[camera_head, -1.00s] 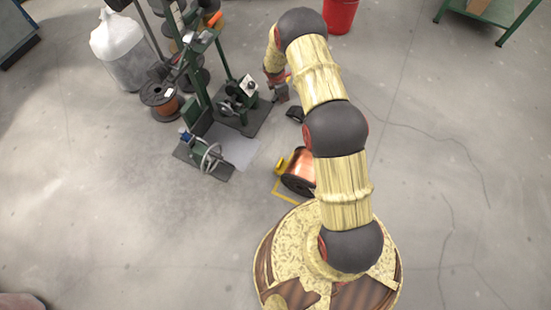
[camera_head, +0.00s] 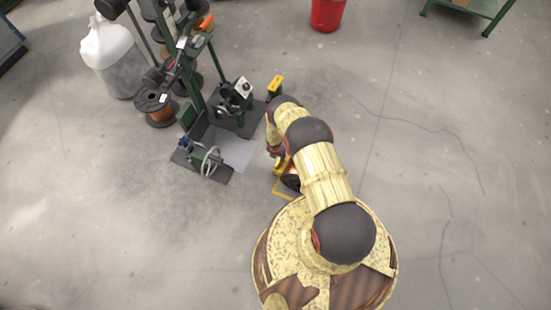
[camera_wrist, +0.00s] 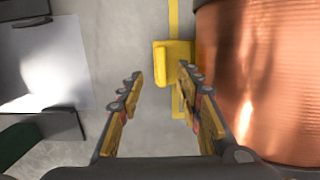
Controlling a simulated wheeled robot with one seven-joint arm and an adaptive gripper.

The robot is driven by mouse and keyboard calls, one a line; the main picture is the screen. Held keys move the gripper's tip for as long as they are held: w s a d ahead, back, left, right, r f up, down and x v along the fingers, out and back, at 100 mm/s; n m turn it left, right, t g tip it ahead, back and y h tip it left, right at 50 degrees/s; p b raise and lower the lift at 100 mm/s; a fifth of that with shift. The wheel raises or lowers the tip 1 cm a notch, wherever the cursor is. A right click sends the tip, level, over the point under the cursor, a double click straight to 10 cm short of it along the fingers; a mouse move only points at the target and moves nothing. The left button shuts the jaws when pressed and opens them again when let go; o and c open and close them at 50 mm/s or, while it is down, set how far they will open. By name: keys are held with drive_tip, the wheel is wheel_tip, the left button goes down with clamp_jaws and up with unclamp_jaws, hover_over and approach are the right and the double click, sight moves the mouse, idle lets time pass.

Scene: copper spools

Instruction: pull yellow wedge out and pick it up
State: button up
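The yellow wedge (camera_wrist: 173,62) lies on the floor against the left side of the copper spool (camera_wrist: 262,80) in the wrist view. My gripper (camera_wrist: 158,85) is open and empty in the wrist view, with its fingers spread. The wedge shows just beyond the right fingertip; I cannot tell whether they touch. In the head view my arm covers most of the spool, and a small yellow part by my gripper (camera_head: 280,165) cannot be clearly told apart from the fingers.
A green machine stand (camera_head: 204,160) with a wheel stands left of my gripper. A yellow-topped item (camera_head: 275,83) stands behind my arm. A red bucket (camera_head: 327,14) is far back. The floor at right is clear.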

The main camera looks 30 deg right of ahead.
sight(278, 162)
drive_tip(key=shift+s+a+f, duration=0.1)
drive_tip(key=shift+s+f, duration=0.15)
drive_tip(key=shift+f, duration=0.05)
drive_tip(key=f+b, duration=0.1)
drive_tip(key=f, duration=0.1)
drive_tip(key=f+b, duration=0.2)
drive_tip(key=f, duration=0.1)
drive_tip(key=d+f+b, duration=0.1)
drive_tip(key=f+b, duration=0.1)
drive_tip(key=shift+w+f, duration=0.35)
drive_tip(key=shift+c, duration=1.4)
clamp_jaws()
